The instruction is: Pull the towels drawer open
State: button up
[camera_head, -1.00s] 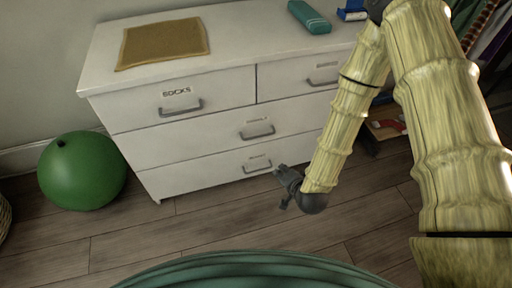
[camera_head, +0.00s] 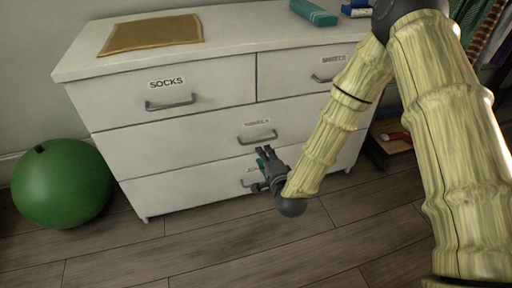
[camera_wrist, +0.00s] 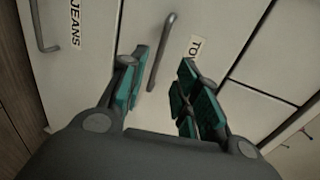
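The white dresser (camera_head: 110,100) has a wide middle drawer (camera_head: 180,140) with a grey bar handle (camera_head: 258,138); its label is hard to read in the head view. In the wrist view a label starting "TO" (camera_wrist: 195,46) sits beside that handle (camera_wrist: 162,48), the rest of the word hidden by a finger. The drawer looks shut. My gripper (camera_head: 266,153) is just below the middle handle, in front of the dresser. In the wrist view my gripper (camera_wrist: 162,62) is open, its teal-padded fingers on either side of the handle's line. I cannot tell whether they touch it.
The bottom drawer, labelled JEANS (camera_wrist: 76,24), has its handle (camera_head: 250,180) partly behind my gripper. The SOCKS drawer (camera_head: 215,90) and another drawer are above. A green ball (camera_head: 62,185) stands left on the wood floor. A gold cloth (camera_head: 150,34) and teal case (camera_head: 313,12) lie on top.

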aim_at(256, 142)
jog(key=b+x, duration=0.3)
jog(key=x, duration=0.7)
jog(key=shift+w+a, duration=0.1)
jog(key=shift+w, duration=0.15)
grip_shut()
